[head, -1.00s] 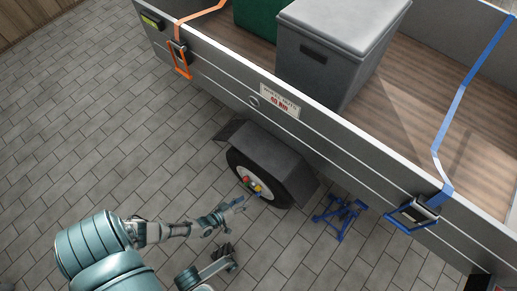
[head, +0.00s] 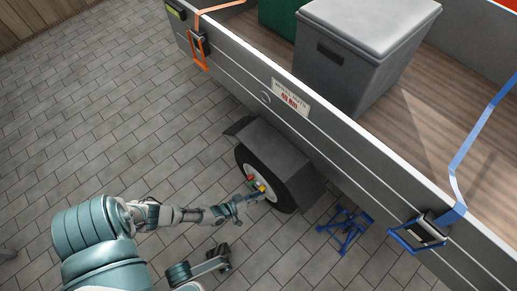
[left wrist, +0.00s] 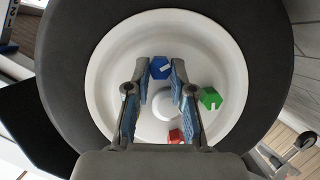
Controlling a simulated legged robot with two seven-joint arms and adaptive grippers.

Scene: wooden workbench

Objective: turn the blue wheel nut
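The blue wheel nut (left wrist: 160,68) sits at the top of the white wheel rim (left wrist: 104,70) in the left wrist view. My left gripper (left wrist: 160,70) is open, with one blue-padded finger on each side of the nut. I cannot tell whether the pads touch it. A green nut (left wrist: 210,98) is to the right and a red nut (left wrist: 176,136) is below. In the head view my left gripper (head: 252,197) reaches the trailer wheel (head: 283,181), where a yellow nut (head: 261,188) shows. My right gripper (head: 222,250) is low, away from the wheel; its opening is unclear.
The fender (head: 272,150) covers the tyre top, below the trailer side wall (head: 330,135) with a torque label (head: 291,97). A blue stand (head: 346,230) is on the floor right of the wheel. A blue strap buckle (head: 418,234) hangs further right. The paved floor (head: 100,130) at left is clear.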

